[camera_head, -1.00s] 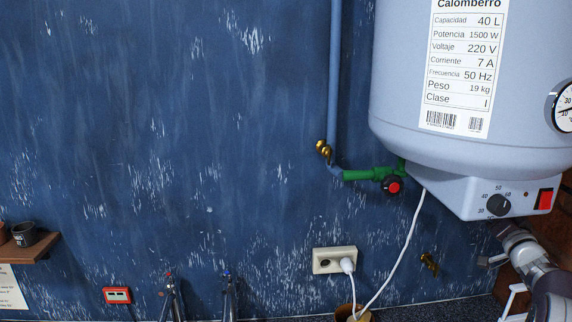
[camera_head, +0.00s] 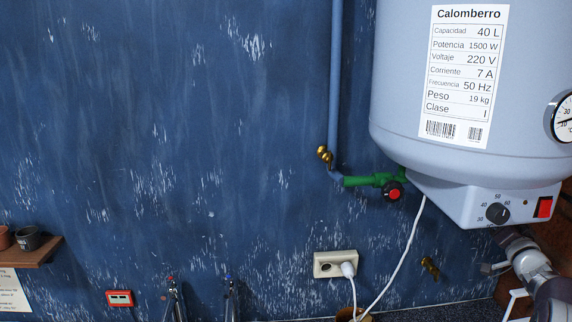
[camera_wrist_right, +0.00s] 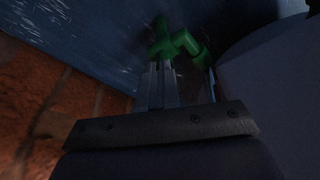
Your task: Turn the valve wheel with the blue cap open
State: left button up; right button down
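No valve wheel with a blue cap shows clearly on the pipes. In the right wrist view a green fitting (camera_wrist_right: 180,42) stands ahead of my right gripper (camera_wrist_right: 161,68); no cap can be made out in the dark. The gripper's two fingers lie side by side, pointing at this fitting, and look shut with nothing between them. In the head view my right arm reaches up beneath the heater's right side. My left gripper is out of view.
The white water heater (camera_head: 440,150) hangs close above my right arm. A brick wall (camera_wrist_right: 45,115) is at the left of the wrist view. A white cable (camera_head: 405,245) runs to a socket (camera_head: 335,263). A small tap with a blue top (camera_head: 228,277) stands low.

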jog(key=s+f+n+b, duration=0.1)
jog(key=s+f+b, duration=0.4)
jog(key=b, duration=0.6)
jog(key=w+a+r+m, duration=0.1)
jog(key=w+r, duration=0.4)
dwell(0.7)
